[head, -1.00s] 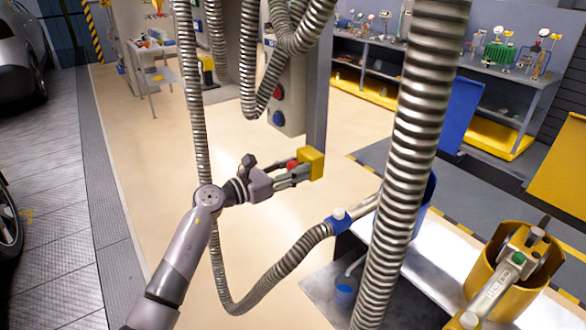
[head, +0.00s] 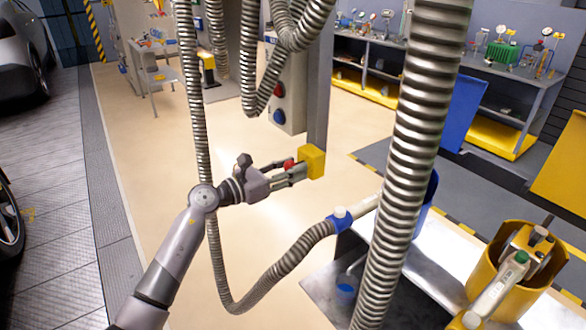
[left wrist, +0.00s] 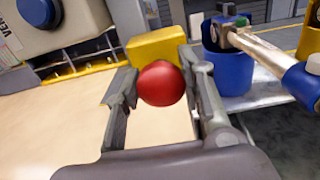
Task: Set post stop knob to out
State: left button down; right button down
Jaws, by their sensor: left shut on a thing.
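The post stop knob is a round red knob (head: 289,164) on the left side of a yellow box (head: 313,162), which is fixed to a grey post (head: 318,90). My left gripper (head: 296,174) has its fingers around the knob and is shut on it, with the tips close to the box. In the left wrist view the red knob (left wrist: 161,83) sits between the two fingers, in front of the yellow box (left wrist: 157,46). The knob's stem is hidden behind its head. My right gripper is not in view.
A ribbed metal hose (head: 414,150) hangs in front of the bench at right; another (head: 270,283) loops below my left arm. A grey panel with red and blue buttons (head: 287,103) stands behind the knob. A yellow bucket (head: 487,273) stands at lower right.

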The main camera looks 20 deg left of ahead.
pick_arm(q)
jog(key=c, duration=1.5)
grip_release()
jog(key=shift+f, duration=0.1)
jog(key=o, duration=0.4)
jog(key=shift+s+a, duration=0.2)
jog(key=shift+o, duration=0.3)
jog(key=shift+w, duration=0.1)
jog(key=v, duration=1.2)
